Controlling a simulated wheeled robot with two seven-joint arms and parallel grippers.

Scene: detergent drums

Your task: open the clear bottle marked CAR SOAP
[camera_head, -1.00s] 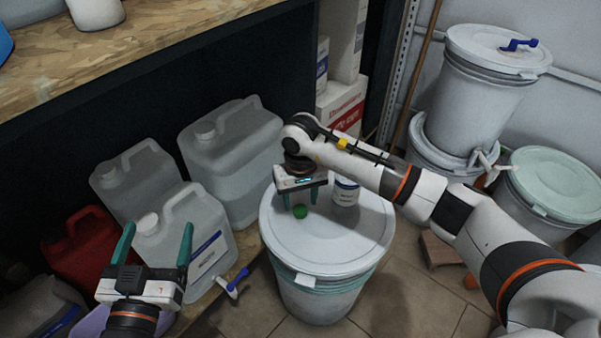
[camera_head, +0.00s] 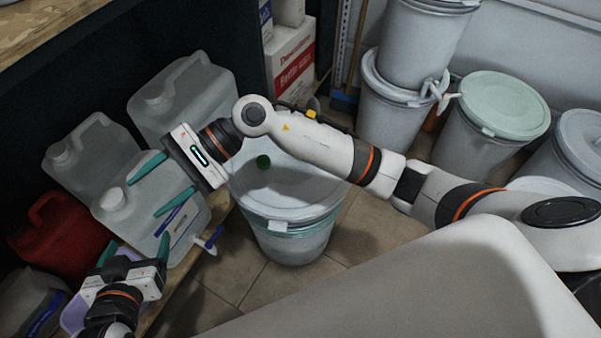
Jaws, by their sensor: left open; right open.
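A clear jug (camera_head: 185,232) with a white cap (camera_head: 113,198) and a blue-banded label stands on the wooden shelf at left. The label is too small to read, so I cannot confirm CAR SOAP. My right gripper (camera_head: 145,198) is open and empty. Its teal fingers point down-left across the jug's top, just right of the cap; I cannot tell whether they touch. My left gripper (camera_head: 135,246) is open in front of the jug's lower part, its fingers pointing up. Part of the jug is hidden by the fingers.
Two clear jugs (camera_head: 93,158) (camera_head: 205,92) stand behind, and a red canister (camera_head: 58,238) at left. A spray nozzle (camera_head: 208,242) hangs by the shelf edge.

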